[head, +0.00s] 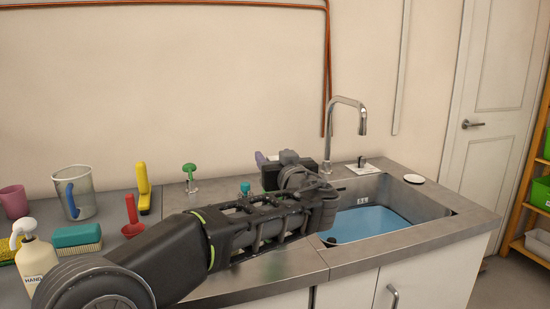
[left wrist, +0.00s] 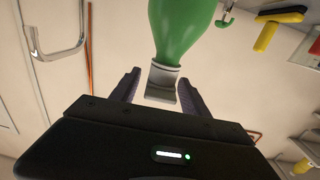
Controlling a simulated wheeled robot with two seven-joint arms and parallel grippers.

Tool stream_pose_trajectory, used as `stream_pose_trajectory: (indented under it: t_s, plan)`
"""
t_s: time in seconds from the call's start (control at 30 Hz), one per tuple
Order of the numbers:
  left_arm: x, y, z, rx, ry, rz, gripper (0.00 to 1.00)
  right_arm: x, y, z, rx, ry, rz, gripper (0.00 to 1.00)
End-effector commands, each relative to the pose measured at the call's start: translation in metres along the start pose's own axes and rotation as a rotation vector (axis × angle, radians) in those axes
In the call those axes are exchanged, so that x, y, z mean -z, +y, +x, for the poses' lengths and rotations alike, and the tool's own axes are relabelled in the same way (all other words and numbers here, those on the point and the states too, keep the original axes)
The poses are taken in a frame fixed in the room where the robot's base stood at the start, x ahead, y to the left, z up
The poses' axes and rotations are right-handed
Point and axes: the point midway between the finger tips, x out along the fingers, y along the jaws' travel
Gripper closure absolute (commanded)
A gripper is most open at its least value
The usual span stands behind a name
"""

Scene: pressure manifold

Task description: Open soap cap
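A green soap bottle (left wrist: 182,32) with a grey cap (left wrist: 163,78) fills the upper middle of the left wrist view, which appears upside down. The cap is between the two dark fingers of my left gripper (left wrist: 160,77). A gap shows between the cap and the finger on the left; the finger on the right is very close to it, and contact is unclear. In the head view the left gripper (head: 268,159) is at the counter left of the sink, partly behind my own arm. I cannot make out the green bottle there. My right gripper is not in view.
The sink (head: 368,222) holds blue water, with a tall tap (head: 330,135) behind it.

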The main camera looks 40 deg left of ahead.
Motion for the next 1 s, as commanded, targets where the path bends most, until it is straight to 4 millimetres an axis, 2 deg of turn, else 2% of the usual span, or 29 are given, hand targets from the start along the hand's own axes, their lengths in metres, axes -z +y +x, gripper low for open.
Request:
stream_pose_trajectory:
  t_s: [0.07,0.63,1.0]
  plan:
    - [0.0,0.0,-0.0002,0.0,0.0,0.0,0.54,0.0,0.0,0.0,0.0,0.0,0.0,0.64]
    - [-0.0001,0.0001,-0.0004,0.0,0.0,0.0,1.0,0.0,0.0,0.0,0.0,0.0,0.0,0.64]
    - [0.0012,0.0002,-0.0003,-0.001,-0.02,-0.001,1.0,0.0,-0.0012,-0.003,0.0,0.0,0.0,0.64]
